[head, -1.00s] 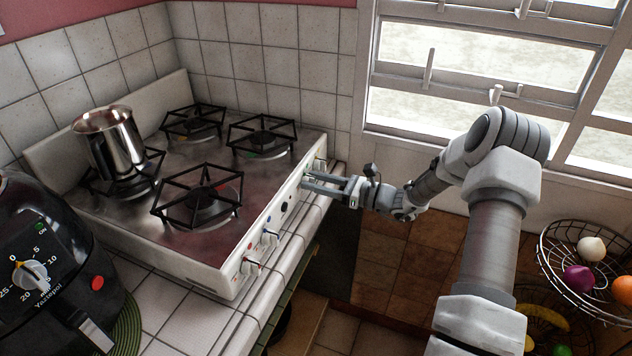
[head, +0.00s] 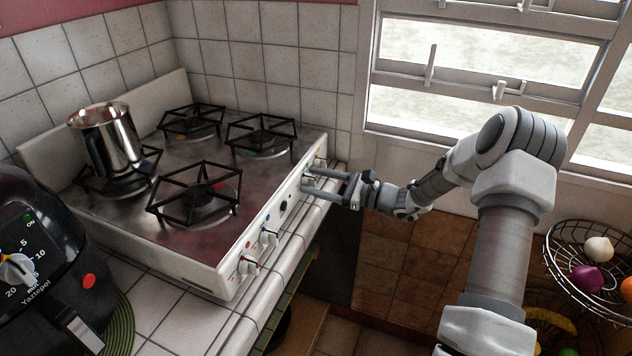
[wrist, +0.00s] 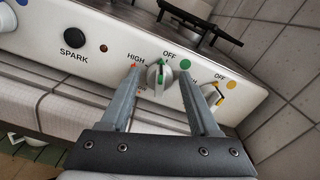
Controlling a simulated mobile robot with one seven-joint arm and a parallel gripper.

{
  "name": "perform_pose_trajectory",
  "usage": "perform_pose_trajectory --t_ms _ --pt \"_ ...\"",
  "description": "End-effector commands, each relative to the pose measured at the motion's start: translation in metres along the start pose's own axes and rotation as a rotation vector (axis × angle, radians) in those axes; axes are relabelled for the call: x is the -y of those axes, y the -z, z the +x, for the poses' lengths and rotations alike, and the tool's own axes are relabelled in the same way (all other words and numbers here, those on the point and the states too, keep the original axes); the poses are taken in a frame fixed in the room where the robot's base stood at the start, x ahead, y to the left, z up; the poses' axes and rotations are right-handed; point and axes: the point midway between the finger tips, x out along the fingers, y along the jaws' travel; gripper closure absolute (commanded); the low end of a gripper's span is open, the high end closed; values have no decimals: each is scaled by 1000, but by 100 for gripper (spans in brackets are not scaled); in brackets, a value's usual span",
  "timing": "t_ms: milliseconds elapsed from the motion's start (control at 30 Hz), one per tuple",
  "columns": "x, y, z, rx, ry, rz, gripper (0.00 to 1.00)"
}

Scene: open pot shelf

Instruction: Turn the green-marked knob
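The green-marked knob (wrist: 159,76) is on the white front panel of the stove, with a green dot beside it and a green mark at its top end, near the word OFF. My gripper (wrist: 161,72) is open, with one finger on each side of this knob. Small gaps seem to show between knob and fingers, so I cannot tell of any contact. In the head view my gripper (head: 306,179) reaches the far part of the front panel, and its fingers partly hide the knob there.
A yellow-marked knob (wrist: 216,96) sits close beyond the right finger. The black SPARK button (wrist: 74,37) is to the left. A steel pot (head: 112,143) stands on the back-left burner. The tiled counter edge (head: 262,314) runs below the panel.

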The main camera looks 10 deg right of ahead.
Motion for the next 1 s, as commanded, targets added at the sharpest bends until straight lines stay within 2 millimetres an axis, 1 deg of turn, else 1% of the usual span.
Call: perform_pose_trajectory --t_ms 333,467,567,1000 --pt "0 0 -1 0 1 1 27" --pt "1 0 -10 -1 3 0 27" --pt "1 0 -26 -1 3 0 27" --pt "1 0 -132 -1 3 1 27"
